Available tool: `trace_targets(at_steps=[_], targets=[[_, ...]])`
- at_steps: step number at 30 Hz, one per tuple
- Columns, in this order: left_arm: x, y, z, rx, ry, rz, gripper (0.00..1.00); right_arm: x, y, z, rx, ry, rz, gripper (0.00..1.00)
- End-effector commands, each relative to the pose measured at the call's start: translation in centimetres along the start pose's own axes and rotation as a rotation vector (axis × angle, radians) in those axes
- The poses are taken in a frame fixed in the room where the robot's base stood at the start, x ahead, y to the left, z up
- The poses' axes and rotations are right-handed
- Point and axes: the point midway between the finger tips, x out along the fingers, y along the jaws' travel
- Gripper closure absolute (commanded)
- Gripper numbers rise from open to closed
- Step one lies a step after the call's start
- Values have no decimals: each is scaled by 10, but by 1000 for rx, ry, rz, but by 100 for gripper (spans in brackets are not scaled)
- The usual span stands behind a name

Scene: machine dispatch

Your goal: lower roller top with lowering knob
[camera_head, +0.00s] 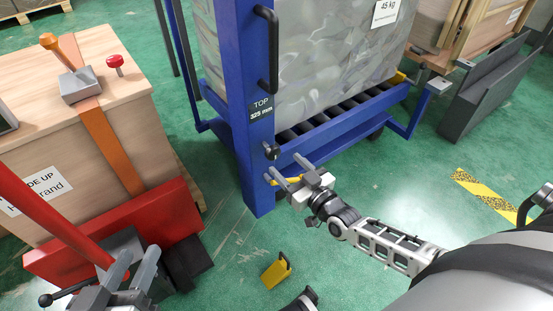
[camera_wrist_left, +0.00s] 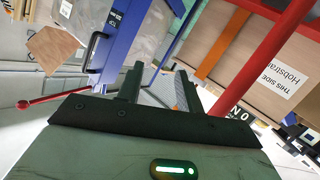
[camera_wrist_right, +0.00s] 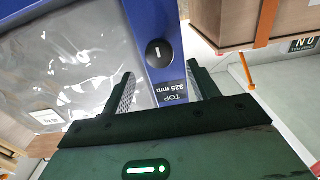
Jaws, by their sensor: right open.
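The lowering knob (camera_head: 271,151) is a small black knob on the blue post, just below the label "TOP 325 mm" (camera_head: 262,107). In the right wrist view the black knob (camera_wrist_right: 158,53) shows beyond and between the fingers. The roller top (camera_head: 340,108), with dark rollers in a blue frame, carries a large wrapped load (camera_head: 310,50). My right gripper (camera_head: 284,171) is open and empty, its fingers pointing at the post slightly below the knob, seemingly apart from it. My left gripper (camera_head: 138,258) is open and empty at the lower left, away from the knob.
A wooden crate (camera_head: 140,120) with an orange strap stands at the left, with a red bar (camera_head: 50,215) and red beam (camera_head: 190,210) before it. A black handle (camera_head: 267,48) is on the post. A yellow wedge (camera_head: 277,271) lies on the green floor.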

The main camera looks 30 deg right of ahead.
Motion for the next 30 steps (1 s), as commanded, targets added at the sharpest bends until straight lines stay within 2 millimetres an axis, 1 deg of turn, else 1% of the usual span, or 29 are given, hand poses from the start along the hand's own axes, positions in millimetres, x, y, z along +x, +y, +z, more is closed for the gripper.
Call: trace_targets(at_steps=[1,3,6,9,14,21,22,23,24,26,30], targets=[[2,0,2,-13,12,8,64,12,0,2,0,4,0,40],[2,1,1,-30,22,17,64,25,0,2,0,2,-1,40],[3,2,2,-52,32,29,64,39,0,2,0,2,0,40],[3,4,1,-70,39,38,64,49,0,2,0,1,0,40],[2,6,-5,-82,55,48,64,56,0,1,0,-1,-1,40],[2,7,-8,-89,64,47,64,56,0,0,0,-1,-1,40],[3,7,-8,-89,64,47,64,56,0,0,0,-1,-1,46],[3,7,-8,-89,65,47,64,56,0,0,0,-1,-1,54],[3,7,-8,-90,65,46,64,56,0,0,0,-1,-1,65],[3,7,-8,-89,65,46,64,56,0,0,0,-1,-1,82],[3,7,-7,-88,64,46,64,56,0,0,1,-1,0,83]])
